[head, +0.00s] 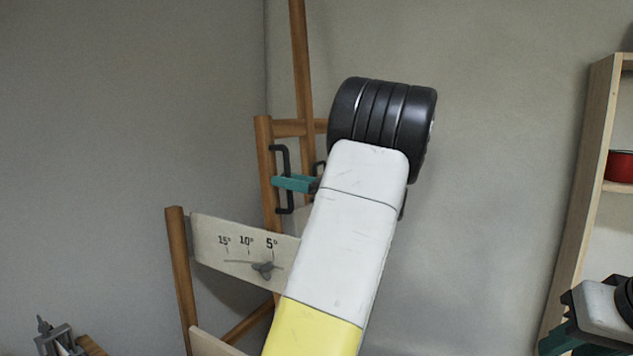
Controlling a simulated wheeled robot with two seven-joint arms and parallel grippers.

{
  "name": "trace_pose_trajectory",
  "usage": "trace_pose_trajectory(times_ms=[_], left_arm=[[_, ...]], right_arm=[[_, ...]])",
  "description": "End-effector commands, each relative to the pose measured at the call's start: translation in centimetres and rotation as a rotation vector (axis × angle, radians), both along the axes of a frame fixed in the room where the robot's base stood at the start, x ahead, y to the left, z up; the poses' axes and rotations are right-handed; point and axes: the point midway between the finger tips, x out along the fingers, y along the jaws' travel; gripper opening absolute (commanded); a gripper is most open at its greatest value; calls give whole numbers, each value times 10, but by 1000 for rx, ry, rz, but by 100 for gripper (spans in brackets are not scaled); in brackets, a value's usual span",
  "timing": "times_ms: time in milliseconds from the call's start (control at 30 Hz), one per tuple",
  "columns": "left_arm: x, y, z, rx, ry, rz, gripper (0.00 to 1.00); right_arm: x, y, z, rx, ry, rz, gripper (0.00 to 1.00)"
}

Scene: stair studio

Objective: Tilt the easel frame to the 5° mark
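The wooden easel frame (267,215) stands behind my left arm, which hides part of it. A black handle (286,197) is fixed to its left upright. A pale scale plate (207,238) carries the marks 15°, 10° and 5° from left to right. A grey knob (264,268) sits on the curved slot, just below and slightly left of the 5° tick. My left gripper (285,183) shows a teal finger across the handle; its other finger and any grip are hidden. My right gripper (567,343) is partly in view at the lower right, its opening unclear.
A wooden shelf (583,180) with a red pot (620,166) stands at the right edge. A grey metal clamp-like object (58,340) is at the lower left. The wall between easel and shelf is bare.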

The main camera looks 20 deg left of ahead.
Motion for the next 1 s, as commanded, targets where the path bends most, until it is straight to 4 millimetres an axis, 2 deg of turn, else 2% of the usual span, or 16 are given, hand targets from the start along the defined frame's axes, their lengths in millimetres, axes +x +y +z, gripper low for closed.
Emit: trace_pose_trajectory(times_ms=[167,500,600,1000], left_arm=[[1,-8,-1,0,-1,-1,36],[8,-63,-8,1,0,-3,36],[8,-72,-9,1,0,-1,36],[8,-78,-10,0,0,0,36]], right_arm=[[0,0,0,0,0,0,29],[0,0,0,0,0,0,29],[0,0,0,0,0,0,29],[0,0,0,0,0,0,29]])
